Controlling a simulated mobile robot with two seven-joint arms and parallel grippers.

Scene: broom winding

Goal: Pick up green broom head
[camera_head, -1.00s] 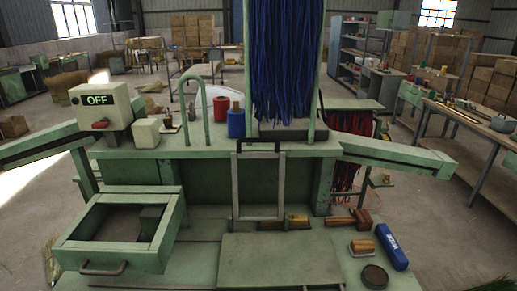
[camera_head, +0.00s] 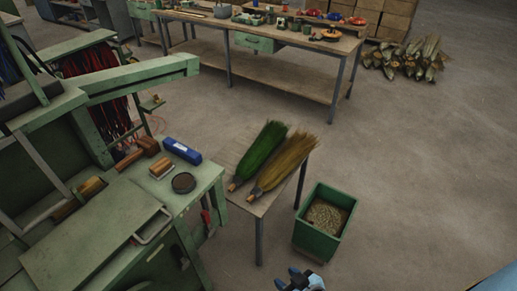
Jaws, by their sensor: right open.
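The green broom head (camera_head: 260,152) lies on a small side table (camera_head: 232,148), its bound tip toward the lower left. A straw-coloured broom head (camera_head: 284,163) lies right beside it. My right gripper (camera_head: 300,280) shows at the bottom edge of the picture, below the table and apart from both broom heads. It is open and empty, and only its end is in view. My left gripper is not in view.
A green bin (camera_head: 325,222) with grainy stuff in it stands on the floor right of the small table. The green machine bench (camera_head: 90,238) fills the left, with a blue box (camera_head: 182,150) and a dark round dish (camera_head: 184,182). A long workbench (camera_head: 270,37) stands behind.

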